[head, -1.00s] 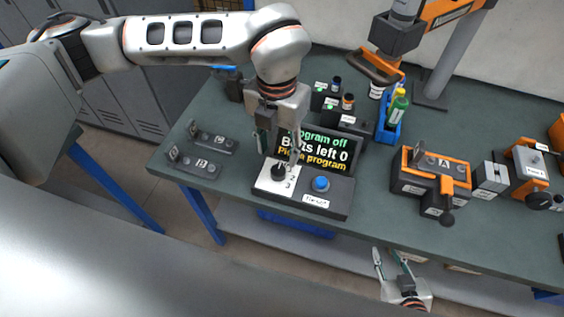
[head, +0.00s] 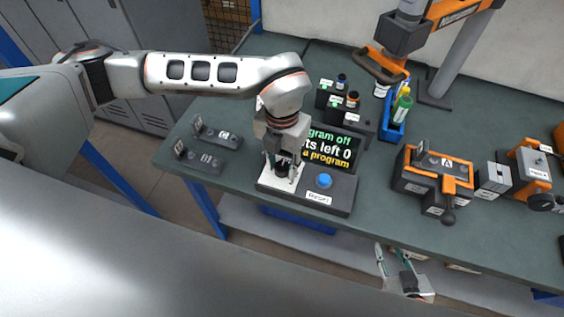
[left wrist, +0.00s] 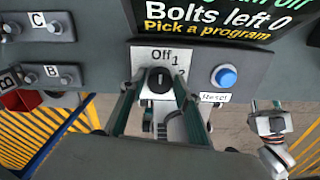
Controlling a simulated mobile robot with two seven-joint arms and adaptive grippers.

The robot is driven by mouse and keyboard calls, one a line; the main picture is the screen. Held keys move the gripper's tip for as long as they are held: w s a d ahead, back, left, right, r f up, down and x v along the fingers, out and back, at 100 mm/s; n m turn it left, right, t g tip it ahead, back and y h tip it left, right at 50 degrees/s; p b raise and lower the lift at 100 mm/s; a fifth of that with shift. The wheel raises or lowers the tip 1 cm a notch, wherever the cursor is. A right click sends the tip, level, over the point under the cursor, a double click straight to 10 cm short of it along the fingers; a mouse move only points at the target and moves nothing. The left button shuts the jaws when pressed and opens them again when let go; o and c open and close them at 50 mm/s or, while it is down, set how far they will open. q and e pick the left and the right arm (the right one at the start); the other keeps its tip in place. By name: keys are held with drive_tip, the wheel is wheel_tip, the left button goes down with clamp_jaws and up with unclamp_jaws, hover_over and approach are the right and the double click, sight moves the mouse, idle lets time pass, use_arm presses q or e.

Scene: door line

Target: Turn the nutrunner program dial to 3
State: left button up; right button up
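The black program dial (left wrist: 160,82) sits on a white plate (left wrist: 145,62) on the control box. In the left wrist view "Off", "1" and part of "2" show; "3" is hidden there. The dial's pale mark seems to face "Off". My left gripper (head: 282,172) points down over the dial; in the left wrist view its fingers (left wrist: 160,98) stand apart on either side of it, with gaps. The screen (left wrist: 210,18) reads "Bolts left 0, Pick a program". My right gripper (head: 393,258) is open and empty beyond the bench's front edge.
A blue reset button (head: 324,181) is right of the dial on the same box. Two dark fixtures marked C (head: 218,134) and B (head: 200,158) lie to the left. An orange-and-black fixture A (head: 438,175) stands right. Bottles and a blue holder (head: 394,122) stand behind.

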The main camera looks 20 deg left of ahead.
use_arm(q)
drive_tip(key=c, duration=0.5)
